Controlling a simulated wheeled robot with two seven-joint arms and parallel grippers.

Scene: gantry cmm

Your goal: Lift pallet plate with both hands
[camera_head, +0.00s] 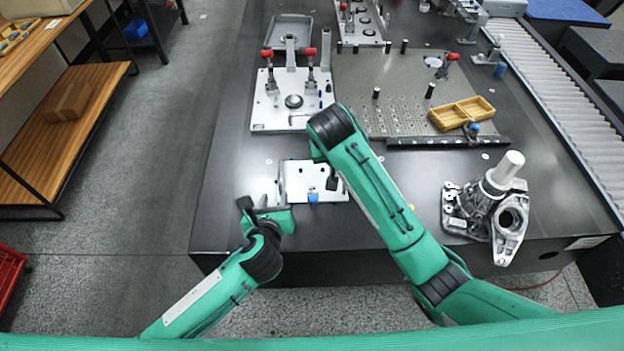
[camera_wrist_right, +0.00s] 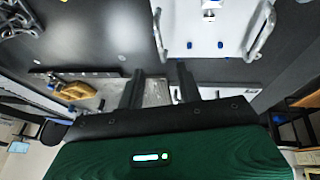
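The pallet plate (camera_head: 297,183), a small white plate with a blue knob at its front, lies near the table's front edge. A bar handle stands at its left side. In the right wrist view the plate (camera_wrist_right: 225,38) shows a silver handle along each side. My left gripper (camera_head: 254,203) is left of the plate, its dark fingers apart, empty and short of the left handle. My right gripper (camera_wrist_right: 160,88) is open and empty, its fingers apart near the plate's edge.
A clamp fixture (camera_head: 268,112) with red handles stands behind the plate. A perforated plate (camera_head: 400,85) carries a yellow tray (camera_head: 462,113). A metal casting (camera_head: 490,212) stands at the right. A roller conveyor (camera_head: 560,95) runs along the right side. Bare table lies left of the plate.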

